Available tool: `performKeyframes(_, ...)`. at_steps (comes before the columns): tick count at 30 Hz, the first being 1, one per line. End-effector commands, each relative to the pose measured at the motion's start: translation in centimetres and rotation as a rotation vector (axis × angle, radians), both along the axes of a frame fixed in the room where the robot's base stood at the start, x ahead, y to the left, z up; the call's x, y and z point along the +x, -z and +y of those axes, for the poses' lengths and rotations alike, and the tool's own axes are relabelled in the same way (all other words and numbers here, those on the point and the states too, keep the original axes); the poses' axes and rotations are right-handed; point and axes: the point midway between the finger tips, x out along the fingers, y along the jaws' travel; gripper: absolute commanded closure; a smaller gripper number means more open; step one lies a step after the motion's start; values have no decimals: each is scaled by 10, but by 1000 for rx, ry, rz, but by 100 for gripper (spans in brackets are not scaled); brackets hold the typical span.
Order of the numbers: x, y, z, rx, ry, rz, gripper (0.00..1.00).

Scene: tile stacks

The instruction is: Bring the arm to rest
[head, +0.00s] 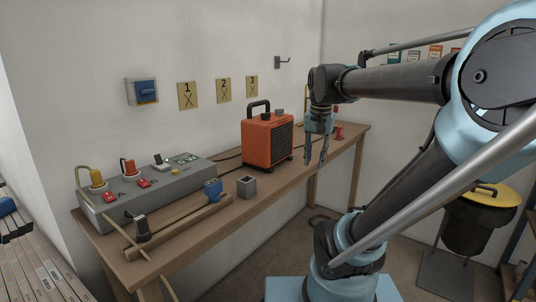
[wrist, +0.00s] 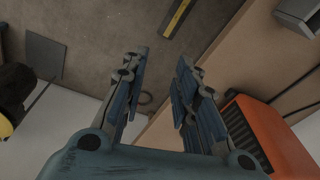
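My gripper appears to be clear of the table and holds nothing.
A wooden table (head: 228,222) stands along the wall. On it are an orange heater (head: 262,143), a grey control box (head: 150,195), a small grey square block (head: 246,186) and a rail with a blue clamp (head: 213,189). A black bin with a yellow lid (head: 484,214) stands right.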

Motion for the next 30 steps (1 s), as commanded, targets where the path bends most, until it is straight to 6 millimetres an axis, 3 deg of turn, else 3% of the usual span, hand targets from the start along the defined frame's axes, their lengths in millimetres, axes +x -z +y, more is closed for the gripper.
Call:
performKeyframes(1, -14, 19, -6, -6, -34, -7, 72)
performKeyframes(9, -76, 112, -27, -48, -255, -46, 72)
performKeyframes(15, -104, 159, -34, -73, -365, -64, 72)
performKeyframes(20, -111, 172, -36, -81, -398, -68, 72)
performKeyframes(30, -111, 172, -36, -82, -400, -68, 72)
